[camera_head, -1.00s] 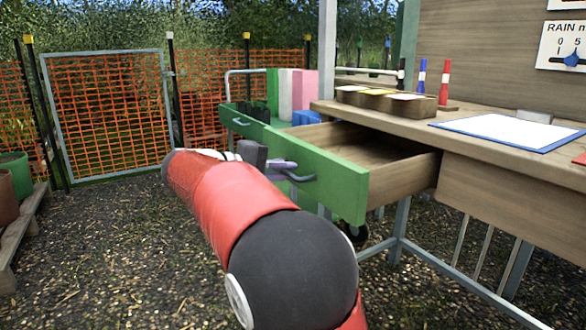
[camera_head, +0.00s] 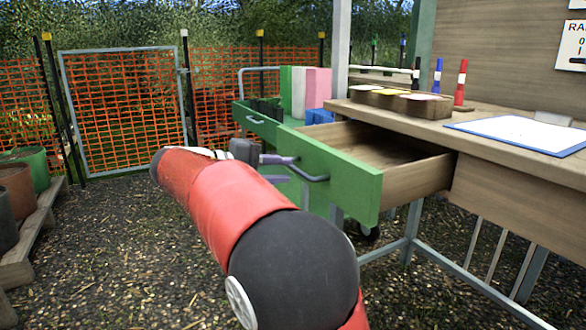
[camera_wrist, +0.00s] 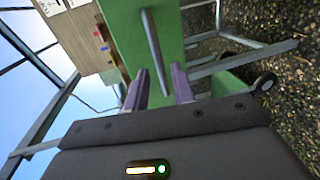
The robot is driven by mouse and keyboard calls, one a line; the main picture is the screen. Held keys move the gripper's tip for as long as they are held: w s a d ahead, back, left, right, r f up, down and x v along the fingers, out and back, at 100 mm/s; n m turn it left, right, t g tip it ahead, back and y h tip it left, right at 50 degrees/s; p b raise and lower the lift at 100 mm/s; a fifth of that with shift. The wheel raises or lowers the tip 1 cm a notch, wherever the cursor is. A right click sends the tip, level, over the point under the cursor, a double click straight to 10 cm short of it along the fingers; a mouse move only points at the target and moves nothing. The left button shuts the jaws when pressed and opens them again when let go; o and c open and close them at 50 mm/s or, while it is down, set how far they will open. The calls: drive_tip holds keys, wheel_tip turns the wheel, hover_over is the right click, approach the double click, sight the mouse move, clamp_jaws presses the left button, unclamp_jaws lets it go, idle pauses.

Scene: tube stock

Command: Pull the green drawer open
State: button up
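The green-fronted drawer (camera_head: 345,182) stands well out from under the wooden bench, and its wooden inside shows. A grey bar handle (camera_head: 318,178) is fixed to its green face. My gripper (camera_head: 282,170) is at the handle, with its two purple fingers spread apart. In the wrist view, the fingers of my gripper (camera_wrist: 160,84) stand on either side of the lower end of the handle (camera_wrist: 151,40), with gaps on both sides. The fingers do not grip it. The green face (camera_wrist: 120,25) is just beyond the fingertips.
The bench top (camera_head: 480,115) holds a wooden tray (camera_head: 415,105) and a blue-edged board (camera_head: 520,132). A green cart (camera_head: 240,112) with another handle stands behind the drawer. Pots (camera_head: 15,185) stand on a pallet at the left. Gravel ground in front is clear.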

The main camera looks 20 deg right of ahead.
drive_tip(key=shift+v, duration=1.7)
drive_tip(key=shift+s+d, duration=0.1)
